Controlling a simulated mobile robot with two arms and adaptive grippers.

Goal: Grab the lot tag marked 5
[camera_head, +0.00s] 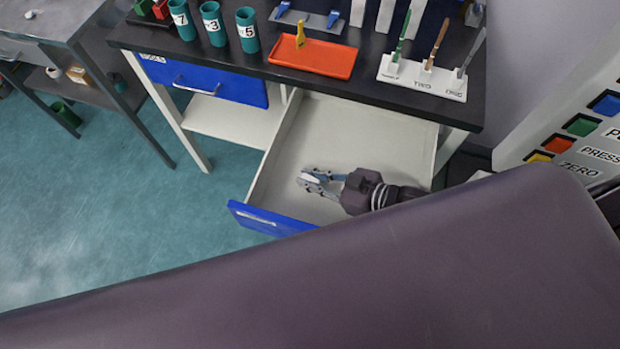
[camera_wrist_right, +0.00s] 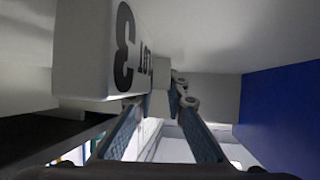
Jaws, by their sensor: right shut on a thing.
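My right gripper (camera_head: 312,180) reaches from the right into the pulled-out drawer (camera_head: 347,130), low over its pale floor. Its jaws are closed on a small white piece (camera_head: 309,178). In the right wrist view, a white block (camera_wrist_right: 82,50) with a dark 3 and the letters LOT is up close beside the fingers (camera_wrist_right: 167,95). Its far end runs toward the fingertips; I cannot tell whether it is the gripped piece. No tag marked 5 can be made out; a teal cup (camera_head: 247,32) bears a 5. My left gripper is not in view.
The dark bench top (camera_head: 330,88) overhangs the drawer's back. It carries several teal cups, an orange tray (camera_head: 312,57) and a white rack (camera_head: 425,80). A blue drawer (camera_head: 215,85) beside it is shut. Coloured buttons line a panel (camera_head: 570,140) at the right.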

